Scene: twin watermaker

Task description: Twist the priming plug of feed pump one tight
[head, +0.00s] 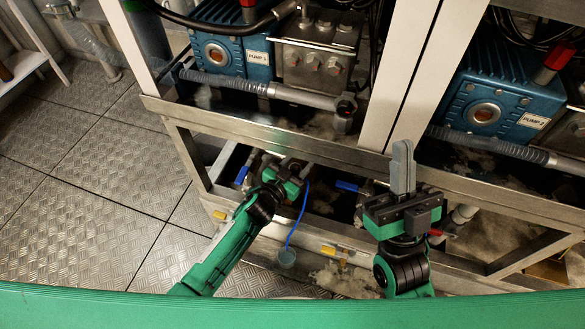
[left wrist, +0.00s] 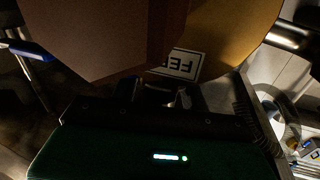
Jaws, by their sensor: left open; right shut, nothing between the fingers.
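Pump one (head: 228,50), a blue unit labelled PUMP 1 with a steel block beside it, sits at the top of the head view. I cannot pick out its priming plug there for sure. My left gripper (head: 288,168) is low, below the frame's front rail, among pipes; its fingertips are hard to see. In the dark left wrist view, a large brown faceted body (left wrist: 100,35) and a rounded golden body (left wrist: 225,35) loom close above the open gripper (left wrist: 162,97). A white label reading FE, partly covered (left wrist: 180,64), shows between them. My right gripper (head: 403,168) is shut and empty, fingers upward.
A metal rail (head: 240,116) and a pale upright post (head: 400,75) stand by the arms. Pump two (head: 500,90) is at right. Blue-handled valves (head: 346,186), yellow-handled valves (head: 328,250) and a blue hose (head: 296,220) crowd the lower space. Floor at left is clear.

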